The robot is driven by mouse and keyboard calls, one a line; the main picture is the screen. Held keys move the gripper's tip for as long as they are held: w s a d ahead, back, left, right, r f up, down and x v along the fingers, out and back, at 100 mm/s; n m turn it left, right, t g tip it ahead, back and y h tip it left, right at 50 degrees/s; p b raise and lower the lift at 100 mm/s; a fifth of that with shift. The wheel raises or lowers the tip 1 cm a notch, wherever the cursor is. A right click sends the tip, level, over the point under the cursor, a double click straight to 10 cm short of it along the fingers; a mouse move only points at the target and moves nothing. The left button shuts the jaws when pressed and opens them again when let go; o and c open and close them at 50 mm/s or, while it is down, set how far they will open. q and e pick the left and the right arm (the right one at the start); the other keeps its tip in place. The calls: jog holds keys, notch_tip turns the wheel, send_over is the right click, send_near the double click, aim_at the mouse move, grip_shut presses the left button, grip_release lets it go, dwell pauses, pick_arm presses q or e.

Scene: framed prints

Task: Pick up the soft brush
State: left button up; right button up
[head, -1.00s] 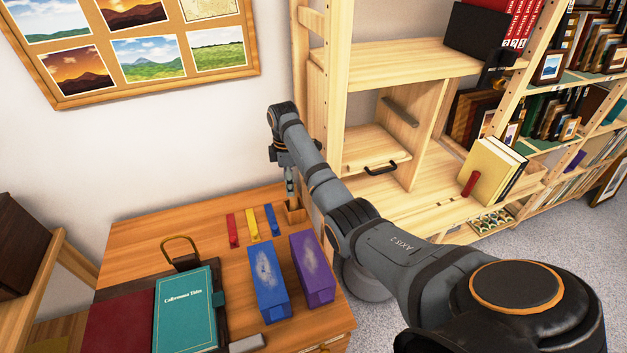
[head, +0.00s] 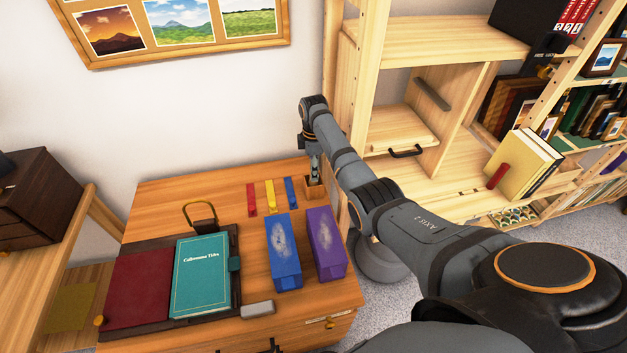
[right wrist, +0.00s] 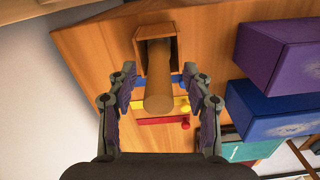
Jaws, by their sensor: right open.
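A thick tan wooden handle (right wrist: 158,90), which appears to be the brush's, rises from a small square wooden holder (right wrist: 170,30) in the right wrist view. Its bristles are not visible. My right gripper (right wrist: 159,80) is open, with one finger on each side of the handle and a gap showing on both sides. In the head view the right gripper (head: 315,170) points down over the holder (head: 315,188) at the back right corner of the wooden desk (head: 160,205). There it hides the handle. My left gripper is not in view.
Red, yellow and blue small tools (head: 269,195) lie left of the holder. A blue box (head: 284,262) and a purple box (head: 325,245) are nearer. A teal book (head: 202,275) lies left. A wooden shelf unit (head: 440,50) stands close on the right.

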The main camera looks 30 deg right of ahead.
notch_tip(320, 180, down, 3)
jog(key=shift+r, duration=0.15)
jog(key=shift+c, duration=1.4)
grip_shut()
jog(key=shift+r, duration=0.1)
notch_tip(320, 180, up, 28)
jog(key=p, duration=1.2)
